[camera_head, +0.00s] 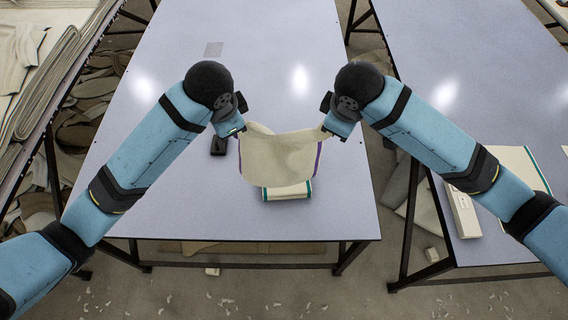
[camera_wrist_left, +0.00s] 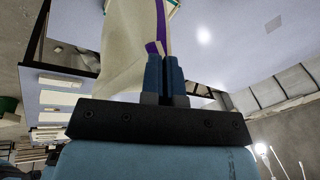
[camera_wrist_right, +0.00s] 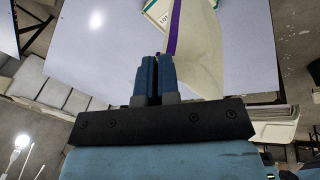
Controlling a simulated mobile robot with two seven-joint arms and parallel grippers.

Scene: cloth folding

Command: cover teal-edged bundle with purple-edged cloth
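A cream purple-edged cloth (camera_head: 275,155) hangs between my two grippers above the table, sagging in the middle. My left gripper (camera_head: 240,131) is shut on its upper left corner, and the cloth also shows in the left wrist view (camera_wrist_left: 125,45). My right gripper (camera_head: 328,131) is shut on its upper right corner; the cloth shows in the right wrist view (camera_wrist_right: 200,50). The cream teal-edged bundle (camera_head: 287,192) lies on the table below, partly hidden behind the cloth. A label marked "LOT" shows near the bundle in the right wrist view.
The grey table (camera_head: 160,200) is mostly clear around the bundle. A small black object (camera_head: 218,146) lies left of the cloth. A second table (camera_head: 460,60) at the right holds another teal-edged cloth (camera_head: 515,165) and a white box (camera_head: 462,212), with a gap between the tables.

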